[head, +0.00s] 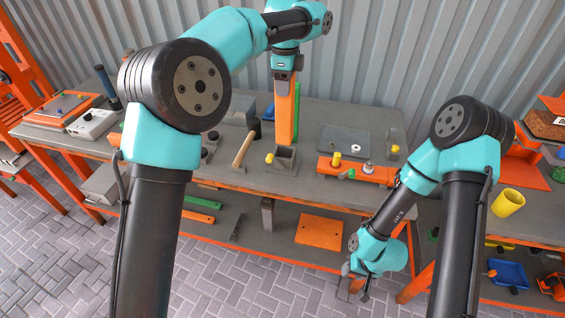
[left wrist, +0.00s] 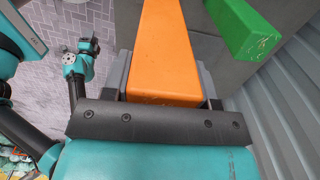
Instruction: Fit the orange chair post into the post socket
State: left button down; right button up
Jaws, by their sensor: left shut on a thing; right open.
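The orange chair post (head: 285,118) hangs upright in my left gripper (head: 284,76), which is shut on its top end. In the left wrist view the post (left wrist: 166,50) runs away between the two grey fingers (left wrist: 165,90). The post socket, a grey open-topped box (head: 282,165), stands on the bench. The post's lower end shows right at the socket's far side; I cannot tell whether it is above, behind or inside it. My right gripper (head: 357,275) is open and empty, low in front of the bench edge.
A green post (head: 298,100) stands close behind the orange one; it also shows in the left wrist view (left wrist: 243,28). A mallet (head: 246,146) and a yellow piece (head: 269,158) lie left of the socket. An orange block with fittings (head: 352,172) lies to its right.

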aim_at(285, 113)
pick_arm(q)
jog(key=shift+f, duration=3.05)
jog(key=shift+f, duration=2)
jog(key=shift+c, duration=2)
grip_release()
notch_tip(285, 113, up, 12)
